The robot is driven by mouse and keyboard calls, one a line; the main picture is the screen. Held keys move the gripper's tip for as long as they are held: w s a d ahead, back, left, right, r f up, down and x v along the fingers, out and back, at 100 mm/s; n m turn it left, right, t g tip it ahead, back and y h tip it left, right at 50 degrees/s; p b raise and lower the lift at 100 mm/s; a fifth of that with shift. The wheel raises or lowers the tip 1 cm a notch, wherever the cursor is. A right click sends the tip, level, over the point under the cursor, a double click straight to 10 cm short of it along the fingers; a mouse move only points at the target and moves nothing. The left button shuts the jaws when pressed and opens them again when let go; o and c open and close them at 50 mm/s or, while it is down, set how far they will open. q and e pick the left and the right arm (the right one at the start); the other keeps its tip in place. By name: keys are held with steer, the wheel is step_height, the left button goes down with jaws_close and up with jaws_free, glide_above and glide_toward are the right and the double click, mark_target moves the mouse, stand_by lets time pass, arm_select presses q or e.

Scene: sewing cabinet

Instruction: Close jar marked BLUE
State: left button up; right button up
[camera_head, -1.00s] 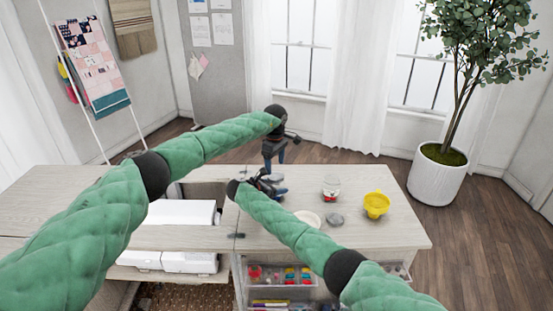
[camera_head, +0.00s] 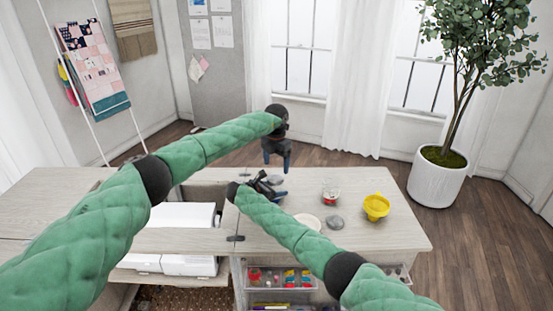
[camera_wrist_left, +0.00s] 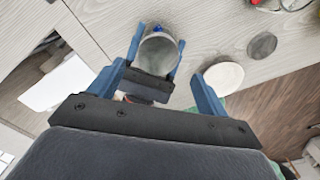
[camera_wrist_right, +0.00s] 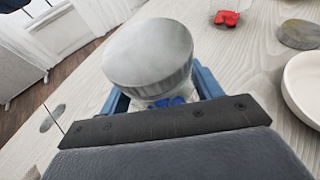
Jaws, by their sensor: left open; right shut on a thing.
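The jar (camera_wrist_right: 165,102) has blue bits showing below a wide grey metal lid (camera_wrist_right: 147,52). The lid sits on top of the jar and looks roughly level; I cannot tell how tightly it is seated. My right gripper (camera_head: 272,187) is shut around the jar, with its blue fingers on either side under the lid in the right wrist view. My left gripper (camera_head: 277,163) is open and empty above the jar, fingers pointing down. In the left wrist view the lid (camera_wrist_left: 158,52) lies between my right gripper's fingers, beyond my left fingertips. No marking is readable.
On the cabinet top (camera_head: 395,235), right of my grippers, are a jar with red contents (camera_head: 331,195), a yellow container (camera_head: 376,206), a white dish (camera_head: 307,220) and a grey disc (camera_head: 335,221). An open drawer (camera_head: 280,278) with small coloured items is below.

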arm_select(q)
steer(key=n, duration=0.4)
steer(key=shift+r, duration=0.15)
steer(key=n, duration=0.4)
steer(key=shift+d+r+n, duration=0.1)
steer(key=shift+r+n, duration=0.05)
steer(key=shift+n, duration=0.15)
steer(key=n, duration=0.6)
steer(key=shift+r+n, duration=0.25)
steer(key=shift+n, duration=0.15)
steer(key=n, duration=0.7)
steer(key=shift+r, duration=0.2)
steer(key=n, duration=0.4)
steer(key=shift+r, duration=0.15)
steer(key=n, duration=0.4)
steer(key=shift+r, duration=0.1)
